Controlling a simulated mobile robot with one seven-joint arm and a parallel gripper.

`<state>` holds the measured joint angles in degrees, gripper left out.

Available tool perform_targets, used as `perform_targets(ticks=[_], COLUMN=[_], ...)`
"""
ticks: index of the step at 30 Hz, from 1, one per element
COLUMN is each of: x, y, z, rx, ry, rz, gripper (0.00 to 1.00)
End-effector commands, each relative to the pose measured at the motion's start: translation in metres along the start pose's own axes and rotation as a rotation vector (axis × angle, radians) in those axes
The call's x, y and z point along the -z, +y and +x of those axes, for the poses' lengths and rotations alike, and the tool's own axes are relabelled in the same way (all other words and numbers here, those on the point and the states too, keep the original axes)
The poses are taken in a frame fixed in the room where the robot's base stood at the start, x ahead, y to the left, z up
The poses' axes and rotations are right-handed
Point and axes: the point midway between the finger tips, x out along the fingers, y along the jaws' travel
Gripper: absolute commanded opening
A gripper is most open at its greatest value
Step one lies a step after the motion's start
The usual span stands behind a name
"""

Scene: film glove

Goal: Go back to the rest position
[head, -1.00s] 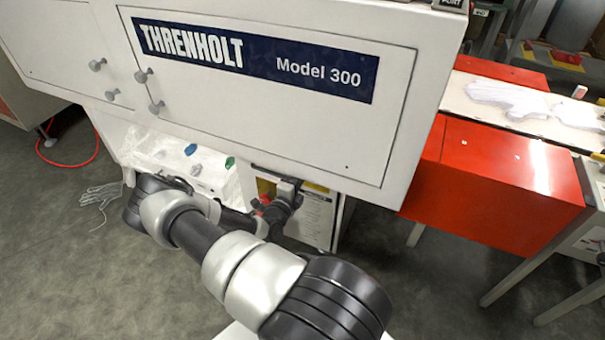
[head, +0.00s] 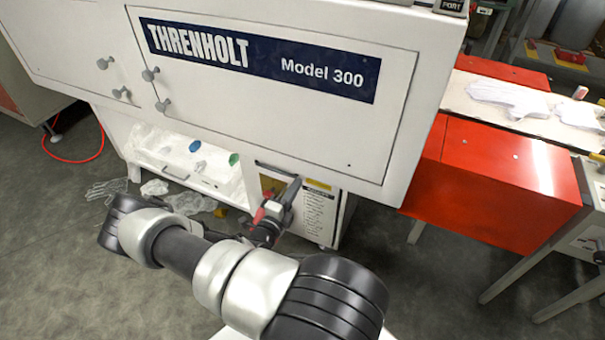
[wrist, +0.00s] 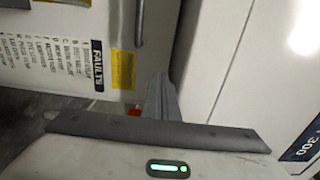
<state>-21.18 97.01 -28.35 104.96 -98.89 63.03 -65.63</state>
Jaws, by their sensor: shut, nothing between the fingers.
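My gripper (head: 293,188) is shut and empty. In the head view it points up and away in front of the lower panel of the white Threnholt Model 300 machine (head: 380,150), just below the overhanging upper cabinet. In the wrist view the grey fingers (wrist: 160,98) lie together near the middle, with the printed panel (wrist: 60,45) to their left and a white machine wall to their right. My arm stretches from the lower right to the left and bends back to the gripper.
An open lower bay (head: 180,160) holds clear film and small blue and green pieces. More film and a glove-like shape (head: 107,189) lie on the floor at left. A red cabinet (head: 490,190) stands at right. The grey floor at lower left is clear.

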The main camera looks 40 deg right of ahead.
Motion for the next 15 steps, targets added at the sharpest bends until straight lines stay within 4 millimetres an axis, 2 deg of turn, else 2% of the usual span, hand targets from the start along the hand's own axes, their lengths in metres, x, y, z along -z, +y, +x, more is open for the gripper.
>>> perform_targets(ticks=[1, 6, 10, 15], x=[-0.001, -0.001, 0.000, 0.000], y=[-0.002, -0.001, -0.001, 0.000], z=[-0.012, -0.038, -0.047, -0.050], rx=[0.000, -0.001, 0.001, 0.001], ry=[-0.003, -0.001, -0.001, 0.000], rz=[-0.001, 0.000, 0.000, 0.000], gripper=[0.00, 0.00, 0.00, 0.00])
